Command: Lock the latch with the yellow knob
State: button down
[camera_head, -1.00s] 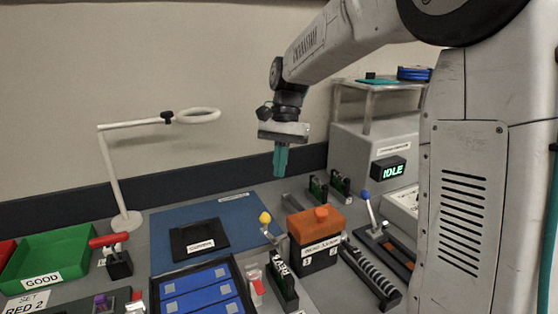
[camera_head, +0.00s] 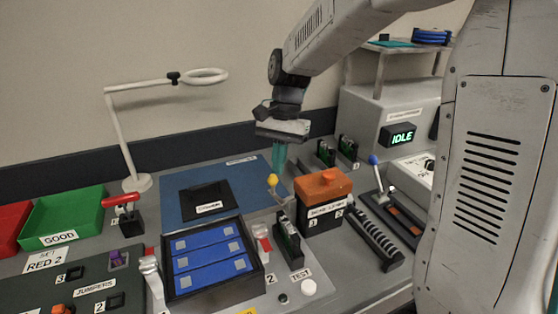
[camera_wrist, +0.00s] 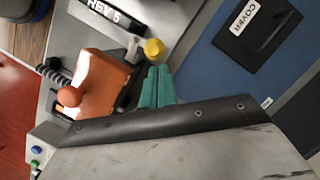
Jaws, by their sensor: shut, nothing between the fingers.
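The yellow knob (camera_head: 272,180) tops a short lever beside the blue mat, left of the orange-topped box. It also shows in the wrist view (camera_wrist: 154,49), just beyond my fingertips. My gripper (camera_head: 279,156) has teal fingers pointing down, shut and empty, above and slightly behind the knob in the head view. In the wrist view the closed fingers (camera_wrist: 157,86) lie close below the knob; I cannot tell whether they touch it. The lever under the knob is partly hidden in the wrist view.
The orange-topped box (camera_head: 322,184) stands right of the knob. A blue-knobbed lever (camera_head: 374,160) is farther right. A black COVER plate (camera_head: 205,201) lies on the blue mat (camera_head: 243,173). A tray of blue cells (camera_head: 212,296) is in front. A white ring lamp (camera_head: 132,183) stands at left.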

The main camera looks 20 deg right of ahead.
aim_at(269, 177)
jog(key=shift+a+n, duration=0.3)
jog(key=shift+n, duration=0.3)
jog(key=a+n, duration=0.1)
jog(key=n, duration=0.1)
jog(key=s+n+h, duration=0.1)
jog(key=n, duration=0.1)
jog(key=a+n+g+h, duration=0.1)
jog(key=n, duration=0.1)
jog(key=shift+s+a+n, duration=0.3)
jog(key=shift+s+a, duration=0.05)
jog(key=shift+s, duration=0.05)
jog(key=s+n, duration=0.1)
jog(key=n, duration=0.1)
jog(key=s+a+n+h, duration=0.1)
jog(key=n, duration=0.1)
jog(key=s+n+h, duration=0.1)
jog(key=n, duration=0.2)
jog(key=shift+s+a, duration=0.1)
jog(key=shift+a, duration=0.05)
jog(key=shift+s, duration=0.3)
dwell(0.3)
